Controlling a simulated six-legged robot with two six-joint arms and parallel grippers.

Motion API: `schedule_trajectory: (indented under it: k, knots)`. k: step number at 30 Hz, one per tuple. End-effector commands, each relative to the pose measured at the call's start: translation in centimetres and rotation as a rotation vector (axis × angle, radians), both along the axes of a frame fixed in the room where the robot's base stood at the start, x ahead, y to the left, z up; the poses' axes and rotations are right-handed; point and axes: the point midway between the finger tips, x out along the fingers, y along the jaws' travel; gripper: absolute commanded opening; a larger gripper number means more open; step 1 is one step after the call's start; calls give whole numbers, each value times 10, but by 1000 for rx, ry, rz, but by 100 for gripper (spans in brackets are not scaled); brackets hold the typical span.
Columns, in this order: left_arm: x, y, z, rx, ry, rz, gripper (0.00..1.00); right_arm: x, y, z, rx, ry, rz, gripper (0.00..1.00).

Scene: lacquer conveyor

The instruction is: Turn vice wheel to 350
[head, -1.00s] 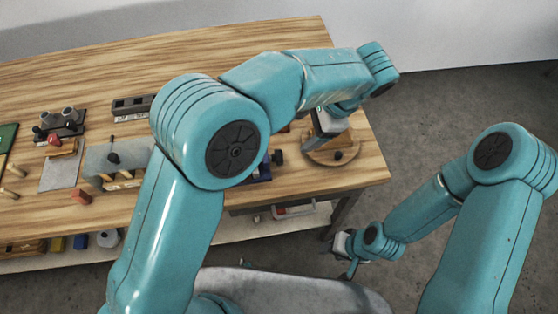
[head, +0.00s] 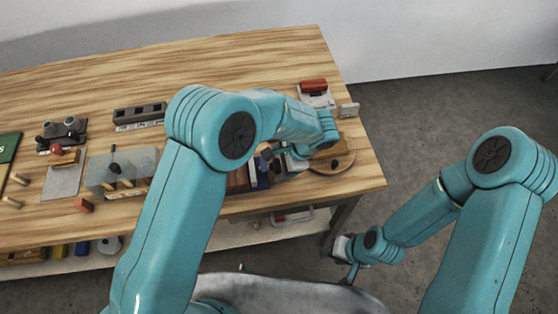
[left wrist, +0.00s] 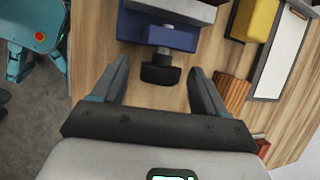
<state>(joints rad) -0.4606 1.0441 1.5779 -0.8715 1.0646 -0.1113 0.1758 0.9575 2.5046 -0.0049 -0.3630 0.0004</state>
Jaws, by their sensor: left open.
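The blue vice (left wrist: 160,35) stands on the wooden bench at the top of the left wrist view. Its black wheel (left wrist: 160,75) sticks out toward me on a short metal shaft. My left gripper (left wrist: 159,66) is open, with one finger on each side of the wheel and a visible gap on both sides. I cannot tell the depth between fingers and wheel. In the head view the blue vice (head: 262,172) is partly hidden by my left arm, and my left gripper (head: 292,157) is by it. My right gripper (head: 347,252) hangs off the bench; its jaws are too small to read.
A round wooden board (head: 335,160) lies right of the vice. A red-handled item (head: 313,88) sits behind it. The left wrist view shows a yellow block (left wrist: 256,18) and a ribbed brown block (left wrist: 234,94) to the right. The back of the bench (head: 200,70) is clear.

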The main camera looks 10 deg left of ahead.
Motion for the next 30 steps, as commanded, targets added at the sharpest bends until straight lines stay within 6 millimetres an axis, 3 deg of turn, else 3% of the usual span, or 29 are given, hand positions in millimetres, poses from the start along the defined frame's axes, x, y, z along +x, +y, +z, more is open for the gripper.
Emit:
schedule_trajectory:
  k: [9, 15, 30]
  knots:
    - [0, 2, -4, 0, 0, 0, 73, 0, 0, 1, 0, 0, 0, 43]
    - [1, 2, -3, 0, -1, 0, 17, 0, 0, 1, 0, 0, 0, 43]
    - [4, 2, -1, -45, 131, 3, 17, 0, 0, 12, 0, 0, 0, 43]
